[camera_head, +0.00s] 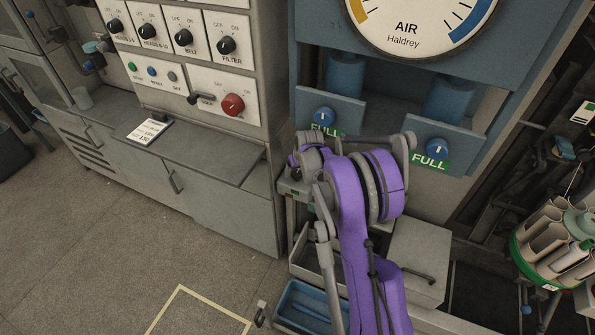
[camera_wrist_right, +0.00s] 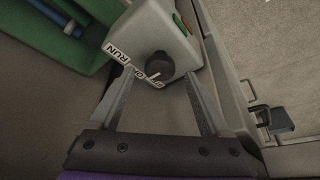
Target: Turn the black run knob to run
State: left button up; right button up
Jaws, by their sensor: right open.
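The black run knob (camera_wrist_right: 159,66) is on a small pale grey box (camera_wrist_right: 158,30) in the right wrist view. Its white mark points down and slightly left in that picture. A RUN label (camera_wrist_right: 117,52) is to the left of the knob, and another label below it is partly hidden. My right gripper (camera_wrist_right: 159,76) is open, with one finger on each side of the knob and a gap on both sides. I cannot tell how deep the fingers reach. In the head view my purple right arm hides the knob and most of the box (camera_head: 291,188). My left gripper is not in view.
Green and orange buttons (camera_wrist_right: 180,24) sit on the box's side. In the head view, a grey cabinet panel with black switches (camera_head: 227,45) and a red knob (camera_head: 233,104) stands left. Blue FULL knobs (camera_head: 437,147) are behind my arm. A blue tray (camera_head: 303,300) sits below. Floor at left is clear.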

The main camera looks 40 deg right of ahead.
jog(key=shift+x, duration=0.8)
jog(key=shift+s, duration=0.1)
grip_shut()
